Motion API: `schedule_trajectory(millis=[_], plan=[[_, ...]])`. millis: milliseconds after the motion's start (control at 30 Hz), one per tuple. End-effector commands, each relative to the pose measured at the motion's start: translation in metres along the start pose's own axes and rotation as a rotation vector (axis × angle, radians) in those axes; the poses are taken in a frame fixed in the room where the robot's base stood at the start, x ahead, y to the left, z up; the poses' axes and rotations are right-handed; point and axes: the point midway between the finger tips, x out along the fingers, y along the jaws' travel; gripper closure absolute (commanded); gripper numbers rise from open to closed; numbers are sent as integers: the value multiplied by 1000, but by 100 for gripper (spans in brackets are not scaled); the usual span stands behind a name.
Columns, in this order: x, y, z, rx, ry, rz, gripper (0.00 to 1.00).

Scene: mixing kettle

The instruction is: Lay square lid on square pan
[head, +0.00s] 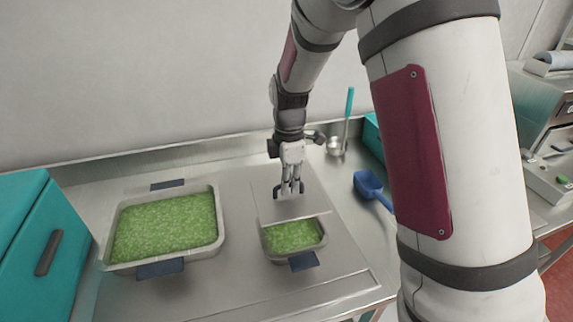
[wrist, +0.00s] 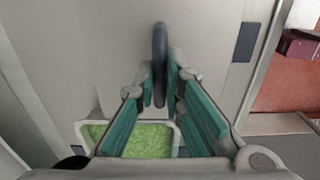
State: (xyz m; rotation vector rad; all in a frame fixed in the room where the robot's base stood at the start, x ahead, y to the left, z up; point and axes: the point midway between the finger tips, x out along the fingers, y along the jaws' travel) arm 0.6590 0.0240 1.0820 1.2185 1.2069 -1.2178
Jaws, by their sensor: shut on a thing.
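My gripper (head: 290,188) is shut on the dark handle of the flat grey lid (head: 295,208). The handle (wrist: 160,62) stands between the green-padded fingers in the wrist view. The lid hangs over the back part of the small, squarish pan (head: 297,257) in the head view. The front part of this pan shows uncovered, filled with green bits, with a dark blue grip at its front. Its back part is hidden by the lid. I cannot tell whether the lid touches the rim.
A larger pan (head: 165,268) of green bits stands to the left. A blue scoop (head: 371,187) lies to the right, near a metal cup (head: 334,146) and a turquoise-handled tool (head: 348,108). A teal cabinet (head: 38,240) stands at far left. The steel counter is clear between the pans.

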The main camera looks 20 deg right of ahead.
Motion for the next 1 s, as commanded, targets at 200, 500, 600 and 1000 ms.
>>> schedule_trajectory(millis=[200,500,600,1000], plan=[[-13,-39,-4,-12,-2,2,100],[4,-41,-4,-14,-3,0,100],[16,-41,-4,-13,-3,0,100],[44,-41,-4,-13,-2,3,100]])
